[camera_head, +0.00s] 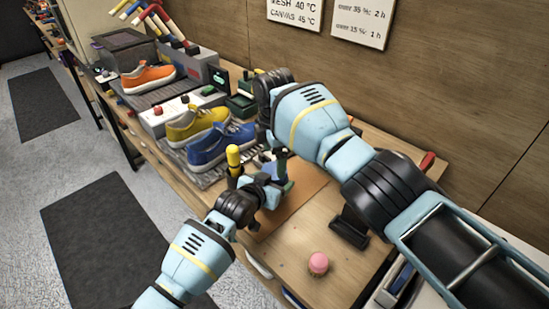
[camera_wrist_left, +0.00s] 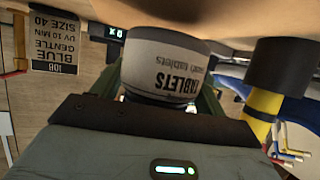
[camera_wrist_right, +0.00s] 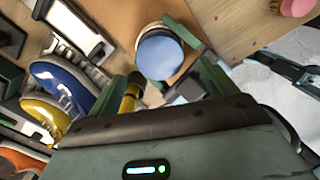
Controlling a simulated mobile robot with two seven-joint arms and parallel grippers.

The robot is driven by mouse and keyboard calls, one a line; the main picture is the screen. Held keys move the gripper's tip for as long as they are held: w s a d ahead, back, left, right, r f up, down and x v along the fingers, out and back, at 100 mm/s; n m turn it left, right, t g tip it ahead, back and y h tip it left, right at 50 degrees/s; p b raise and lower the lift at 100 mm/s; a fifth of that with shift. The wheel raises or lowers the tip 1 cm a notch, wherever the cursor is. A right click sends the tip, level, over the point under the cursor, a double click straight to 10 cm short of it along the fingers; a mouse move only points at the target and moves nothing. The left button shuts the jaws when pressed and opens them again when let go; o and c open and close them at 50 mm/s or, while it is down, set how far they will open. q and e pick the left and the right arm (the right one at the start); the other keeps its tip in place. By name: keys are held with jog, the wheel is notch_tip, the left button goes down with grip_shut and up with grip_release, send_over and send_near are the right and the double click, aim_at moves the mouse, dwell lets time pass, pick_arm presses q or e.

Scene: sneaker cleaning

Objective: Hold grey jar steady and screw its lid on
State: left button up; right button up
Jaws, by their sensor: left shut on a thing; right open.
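The grey jar (camera_wrist_left: 165,68), with black "TABLETS" lettering, sits between the fingers of my left gripper (camera_wrist_left: 158,95), which is shut on it. In the left wrist view the lettering appears upside down. In the right wrist view a round blue lid (camera_wrist_right: 160,57) is at the jar's top; I cannot tell how tightly it sits. My right gripper (camera_wrist_right: 165,88) is open, its green fingers spread toward the lid from above. In the head view my left gripper (camera_head: 270,186) and right gripper (camera_head: 281,160) are close together and largely hide the jar.
A yellow-and-black upright tool (camera_head: 233,160) stands close beside the grippers. Blue (camera_head: 218,145) and yellow (camera_head: 196,124) sneakers lie to the left, an orange one (camera_head: 148,78) further back. A pink-topped item (camera_head: 318,263) stands on the bare front bench. A brown mat (camera_head: 304,192) lies beneath.

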aim_at(275, 170)
jog(key=shift+c, duration=0.2)
jog(key=shift+w+r+n, duration=0.15)
jog(key=shift+r+n, duration=0.45)
jog(key=shift+n, duration=0.6)
jog(key=n, duration=0.1)
jog(key=r+n, duration=0.1)
jog(key=n, duration=0.1)
jog(key=shift+r, duration=0.1)
jog(key=n, duration=0.2)
jog(key=r+n, duration=0.1)
jog(key=n, duration=0.1)
jog(key=shift+s+n, duration=0.2)
jog(key=shift+n, duration=0.1)
jog(key=shift+w+f, duration=0.2)
jog(key=shift+f, duration=3.8)
jog(key=shift+c, duration=0.2)
